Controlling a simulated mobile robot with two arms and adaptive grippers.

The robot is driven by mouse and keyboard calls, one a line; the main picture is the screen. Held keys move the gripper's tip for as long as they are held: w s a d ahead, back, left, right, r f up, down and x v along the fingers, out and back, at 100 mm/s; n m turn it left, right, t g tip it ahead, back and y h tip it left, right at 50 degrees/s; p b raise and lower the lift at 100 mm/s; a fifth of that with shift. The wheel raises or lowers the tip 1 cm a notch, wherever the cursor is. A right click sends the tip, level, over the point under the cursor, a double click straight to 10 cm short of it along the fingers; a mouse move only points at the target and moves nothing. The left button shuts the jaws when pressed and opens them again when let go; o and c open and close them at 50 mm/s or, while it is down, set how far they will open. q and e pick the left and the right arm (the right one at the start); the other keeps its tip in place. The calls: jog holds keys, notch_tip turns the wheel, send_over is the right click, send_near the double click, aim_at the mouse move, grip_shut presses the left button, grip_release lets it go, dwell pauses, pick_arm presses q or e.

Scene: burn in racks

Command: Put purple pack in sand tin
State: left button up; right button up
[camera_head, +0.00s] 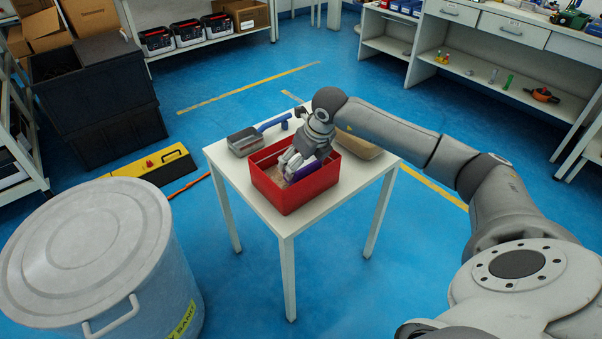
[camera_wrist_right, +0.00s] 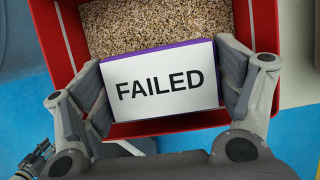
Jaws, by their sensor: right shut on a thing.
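The purple pack (camera_head: 305,171) is at the open red tin (camera_head: 312,189) on the small white table. In the right wrist view the pack (camera_wrist_right: 160,84) shows a white face marked FAILED and a purple edge. My right gripper (camera_head: 290,164) is shut on the pack, one finger on each side. The pack lies within the rim of the red tin (camera_wrist_right: 180,124), over or on tan grains (camera_wrist_right: 155,27); whether it touches them is hidden.
A grey metal pan (camera_head: 244,141) and a blue-handled tool (camera_head: 272,122) lie behind the tin. A tan object (camera_head: 357,146) is at its right, partly behind my arm. A large lidded grey drum (camera_head: 95,255) with a yellow label ending in SAND stands at left.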

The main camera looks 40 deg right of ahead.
notch_tip(320, 180, down, 4)
jog(key=shift+r, duration=0.2)
jog(key=shift+f, duration=0.1)
pick_arm(q)
jog(key=shift+w+r, duration=0.4)
jog(key=shift+r, duration=0.25)
jog(key=shift+f, duration=0.1)
pick_arm(e)
jog(key=o, duration=1.3)
pick_arm(q)
jog(key=shift+r, duration=0.2)
